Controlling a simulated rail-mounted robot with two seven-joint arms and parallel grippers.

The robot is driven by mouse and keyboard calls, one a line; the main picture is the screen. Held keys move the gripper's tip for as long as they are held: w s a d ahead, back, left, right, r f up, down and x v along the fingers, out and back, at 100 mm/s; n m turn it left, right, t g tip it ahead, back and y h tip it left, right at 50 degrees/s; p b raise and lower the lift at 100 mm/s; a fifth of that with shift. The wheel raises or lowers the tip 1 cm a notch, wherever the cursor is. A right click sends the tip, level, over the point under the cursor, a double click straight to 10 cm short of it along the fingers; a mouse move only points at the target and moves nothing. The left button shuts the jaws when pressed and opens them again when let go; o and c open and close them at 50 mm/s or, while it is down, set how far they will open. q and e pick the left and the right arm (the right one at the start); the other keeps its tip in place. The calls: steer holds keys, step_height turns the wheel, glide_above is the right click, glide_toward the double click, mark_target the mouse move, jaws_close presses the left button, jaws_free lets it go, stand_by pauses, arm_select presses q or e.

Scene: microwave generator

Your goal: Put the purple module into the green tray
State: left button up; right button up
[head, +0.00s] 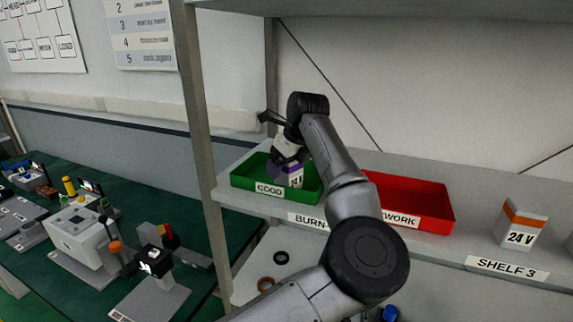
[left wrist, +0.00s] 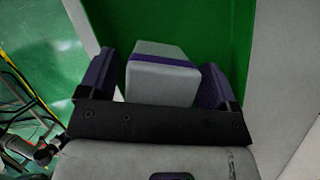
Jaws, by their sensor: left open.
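The purple module (head: 291,177) is a pale grey block with a purple band and a partly hidden label. It shows inside the outline of the green tray (head: 247,185), which is labelled GOOD and stands on the shelf. My left gripper (head: 282,163) reaches down over the tray at the module. In the left wrist view, my gripper (left wrist: 155,84) is open, with one dark purple finger on each side of the module (left wrist: 160,82). Green tray floor (left wrist: 185,28) shows beyond it. Whether the module's underside rests on the tray floor is hidden. My right gripper is not in view.
A red tray (head: 408,187) stands right of the green tray, partly behind my left arm. An orange-banded 24 V module (head: 522,224) stands farther right on the shelf. A shelf post (head: 196,110) rises left of the green tray. A green-topped bench (head: 200,235) with devices is at left.

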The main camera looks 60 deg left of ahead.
arm_select(q)
steer(key=v, duration=1.2)
steer(key=shift+r, duration=0.15)
